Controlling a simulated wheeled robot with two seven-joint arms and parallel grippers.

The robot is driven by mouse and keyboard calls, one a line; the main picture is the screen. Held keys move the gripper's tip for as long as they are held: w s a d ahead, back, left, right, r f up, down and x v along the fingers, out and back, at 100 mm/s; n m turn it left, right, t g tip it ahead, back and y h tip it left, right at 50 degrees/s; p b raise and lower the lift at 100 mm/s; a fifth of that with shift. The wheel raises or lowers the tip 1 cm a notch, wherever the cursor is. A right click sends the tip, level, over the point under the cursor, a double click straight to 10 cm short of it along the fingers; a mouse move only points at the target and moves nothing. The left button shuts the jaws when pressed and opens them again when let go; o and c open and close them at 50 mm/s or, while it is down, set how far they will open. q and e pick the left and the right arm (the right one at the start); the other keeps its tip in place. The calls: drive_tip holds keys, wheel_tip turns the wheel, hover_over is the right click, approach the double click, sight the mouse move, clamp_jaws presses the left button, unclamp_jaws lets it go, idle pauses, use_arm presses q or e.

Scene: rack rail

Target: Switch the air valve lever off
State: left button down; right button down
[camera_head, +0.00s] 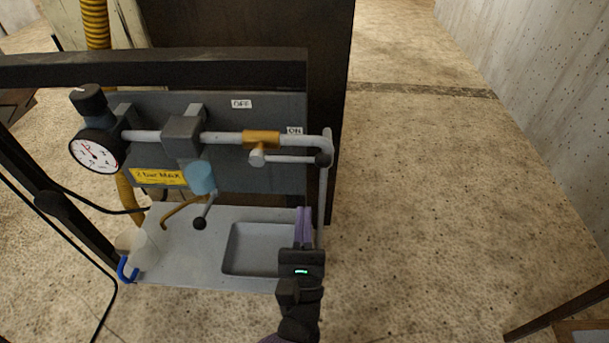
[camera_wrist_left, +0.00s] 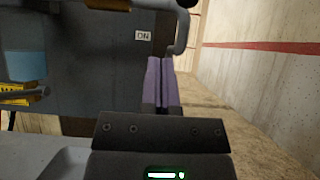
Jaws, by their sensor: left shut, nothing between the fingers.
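The air valve (camera_head: 261,139) has an orange body on a grey horizontal pipe, mounted on a dark panel. Its grey lever (camera_head: 290,159) points right, roughly along the pipe, and ends in a black knob (camera_head: 323,159) below the ON label (camera_head: 294,131). The OFF label (camera_head: 241,104) is higher up. My left gripper (camera_head: 303,212) has purple fingers, shut and empty, below the knob and apart from it. In the left wrist view the fingers (camera_wrist_left: 162,62) point at the panel, with the knob (camera_wrist_left: 187,3) cut by the top edge. My right gripper is out of view.
A pressure gauge (camera_head: 95,152) and a blue-bodied fitting with a black-knobbed handle (camera_head: 201,177) are on the left. A grey vertical pipe (camera_head: 322,200) runs close to my left gripper's right side. A shallow tray (camera_head: 262,250) lies below.

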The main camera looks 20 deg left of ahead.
sight(290, 159)
use_arm(q)
drive_tip(key=w+r+p, duration=0.1)
drive_tip(key=w+r, duration=0.2)
drive_tip(key=r, duration=0.2)
drive_tip(key=shift+a+r+p, duration=0.3)
drive_tip(key=shift+a+p, duration=0.1)
drive_tip(key=shift+a, duration=0.05)
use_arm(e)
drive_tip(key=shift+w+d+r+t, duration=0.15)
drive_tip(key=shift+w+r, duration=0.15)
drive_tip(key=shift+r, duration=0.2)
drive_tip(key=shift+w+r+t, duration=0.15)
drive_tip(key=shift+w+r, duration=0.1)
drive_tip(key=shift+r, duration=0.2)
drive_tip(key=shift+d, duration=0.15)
use_arm(q)
drive_tip(key=shift+r+n, duration=0.1)
drive_tip(key=shift+n, duration=0.3)
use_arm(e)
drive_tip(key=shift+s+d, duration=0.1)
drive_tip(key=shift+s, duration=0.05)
use_arm(q)
drive_tip(key=shift+d+r+n+y, duration=0.15)
drive_tip(key=shift+n+y, duration=0.25)
drive_tip(key=shift+y, duration=0.2)
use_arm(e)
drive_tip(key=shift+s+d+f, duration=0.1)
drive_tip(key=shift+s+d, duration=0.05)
